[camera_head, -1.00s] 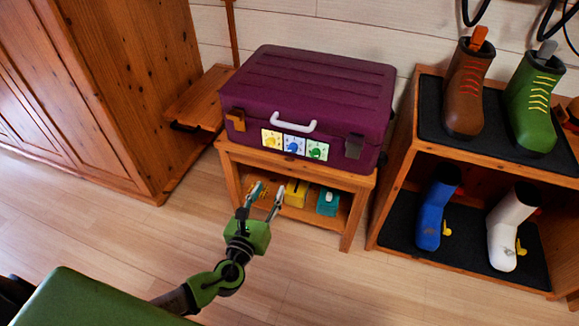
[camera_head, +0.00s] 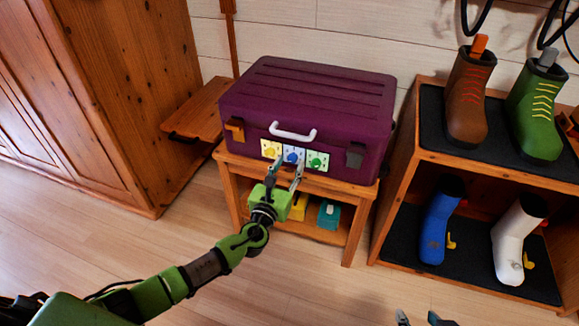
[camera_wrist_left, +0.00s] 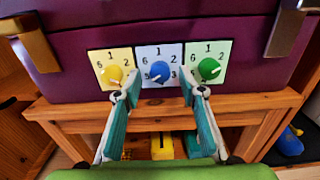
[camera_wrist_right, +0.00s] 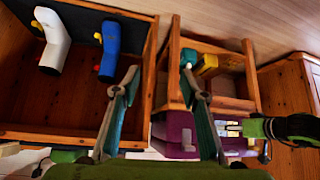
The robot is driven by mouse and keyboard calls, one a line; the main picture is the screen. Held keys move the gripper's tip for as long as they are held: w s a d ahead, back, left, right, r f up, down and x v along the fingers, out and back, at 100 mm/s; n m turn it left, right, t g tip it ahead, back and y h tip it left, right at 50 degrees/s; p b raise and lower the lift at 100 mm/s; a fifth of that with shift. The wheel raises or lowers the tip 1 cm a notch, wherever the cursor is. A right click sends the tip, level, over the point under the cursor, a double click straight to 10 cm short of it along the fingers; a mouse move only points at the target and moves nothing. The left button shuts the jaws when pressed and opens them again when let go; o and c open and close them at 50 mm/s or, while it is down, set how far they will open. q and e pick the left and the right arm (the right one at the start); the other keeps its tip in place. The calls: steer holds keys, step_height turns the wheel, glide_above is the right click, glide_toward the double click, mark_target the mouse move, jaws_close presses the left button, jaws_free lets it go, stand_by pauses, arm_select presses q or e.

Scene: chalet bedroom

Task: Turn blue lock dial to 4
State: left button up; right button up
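A purple suitcase (camera_head: 310,95) has three dial plates on its front. The blue dial (camera_head: 293,156) is the middle one; in the left wrist view the blue dial (camera_wrist_left: 159,70) shows a white mark towards its lower left, near the 5. The yellow dial (camera_wrist_left: 113,74) and green dial (camera_wrist_left: 209,69) flank it. My left gripper (camera_head: 287,166) is open, its fingers spread just in front of and below the blue dial, apparently not gripping it. The 4 is not visible. My right gripper (camera_head: 418,317) is open and empty at the bottom edge of the head view.
The suitcase stands on a wooden stand (camera_head: 359,205) with small yellow and teal boxes (camera_head: 329,214) on its shelf. A shoe rack (camera_head: 400,185) with several boots is at the right. A wooden wardrobe (camera_head: 110,90) is at the left. The floor in front is clear.

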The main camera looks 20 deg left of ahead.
arm_select(q)
steer(key=shift+w, duration=0.35)
arm_select(e)
steer(key=shift+w+a+r, duration=0.15)
steer(key=shift+w+r, duration=0.1)
steer(key=shift+w, duration=0.15)
arm_select(q)
steer(key=shift+c, duration=0.4)
jaws_close()
arm_select(e)
steer(key=shift+w, duration=0.1)
